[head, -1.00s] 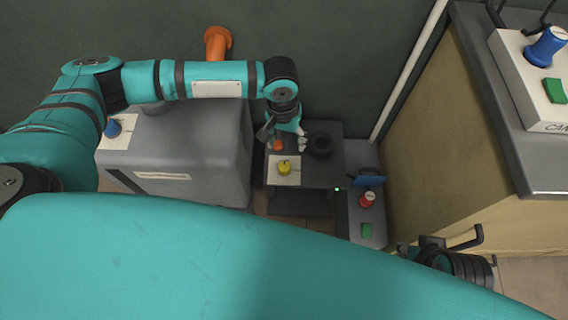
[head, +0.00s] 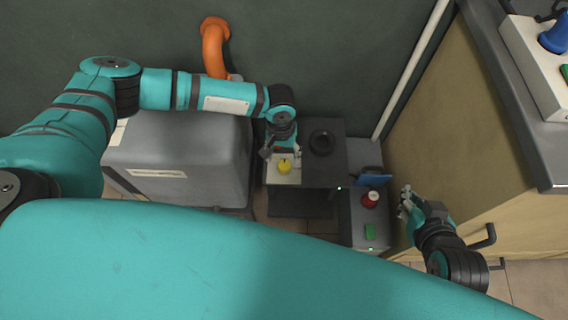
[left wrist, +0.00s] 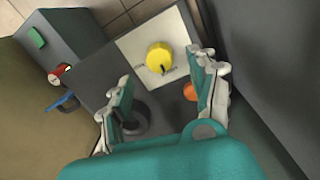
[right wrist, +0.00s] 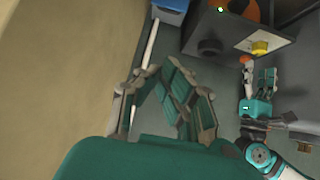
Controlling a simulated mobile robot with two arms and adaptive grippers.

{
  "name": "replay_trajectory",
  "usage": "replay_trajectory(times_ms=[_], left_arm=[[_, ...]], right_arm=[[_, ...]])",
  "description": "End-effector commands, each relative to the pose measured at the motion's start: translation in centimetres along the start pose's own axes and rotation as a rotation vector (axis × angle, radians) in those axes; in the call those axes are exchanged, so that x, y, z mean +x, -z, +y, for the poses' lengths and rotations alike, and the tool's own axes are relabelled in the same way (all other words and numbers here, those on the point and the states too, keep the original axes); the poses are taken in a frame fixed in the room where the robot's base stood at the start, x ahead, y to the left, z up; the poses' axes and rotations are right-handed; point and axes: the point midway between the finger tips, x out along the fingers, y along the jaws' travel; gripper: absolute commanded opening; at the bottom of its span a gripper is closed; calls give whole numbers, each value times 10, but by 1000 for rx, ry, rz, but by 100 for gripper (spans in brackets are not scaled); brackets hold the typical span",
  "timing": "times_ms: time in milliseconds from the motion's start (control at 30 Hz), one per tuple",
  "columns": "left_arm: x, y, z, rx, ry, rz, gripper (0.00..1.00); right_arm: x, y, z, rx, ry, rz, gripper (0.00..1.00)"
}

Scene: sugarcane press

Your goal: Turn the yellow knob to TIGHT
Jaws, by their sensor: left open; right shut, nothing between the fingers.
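The plate's lettering is too small to read. My left gripper (head: 283,155) is open and empty at the knob's far side; in the left wrist view its fingers (left wrist: 163,88) point toward the plate, with the knob just beyond the fingertips. I cannot tell whether they touch. My right gripper (head: 404,202) is shut and empty, well right of the knob.
An orange round part (left wrist: 190,91) is beside the left gripper's finger. A black ring (head: 322,142) lies on the dark machine top. A grey box with a red knob (head: 370,199) and green button (head: 370,231) stands to the right. A grey machine (head: 180,165) and a wooden cabinet (head: 450,130) flank the space.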

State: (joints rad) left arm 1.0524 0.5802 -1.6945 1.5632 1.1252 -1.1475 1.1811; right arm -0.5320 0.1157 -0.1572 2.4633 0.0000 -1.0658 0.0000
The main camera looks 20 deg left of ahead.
Motion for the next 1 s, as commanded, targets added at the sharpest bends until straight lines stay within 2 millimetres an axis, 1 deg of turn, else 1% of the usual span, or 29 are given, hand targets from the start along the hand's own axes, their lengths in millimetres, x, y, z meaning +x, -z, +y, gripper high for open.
replay_trajectory(times_ms=[33,100,300,400,500,700,933,1000], left_arm=[[9,0,0,0,1,0,60],[17,0,0,0,2,-1,60],[39,0,0,1,1,0,60],[48,0,0,0,1,0,60],[53,0,0,0,0,0,60],[58,0,0,0,0,0,60],[57,0,0,0,0,0,60],[57,0,0,0,0,0,51]], right_arm=[[4,8,-2,-1,3,52,0],[6,24,-4,-2,8,129,0],[3,64,-9,-3,21,343,0],[-1,80,-12,-2,26,429,0],[-5,92,-13,-2,29,492,0],[-9,102,-14,-2,33,546,0],[-9,102,-14,-2,33,548,0],[-9,102,-14,-2,33,548,0]])
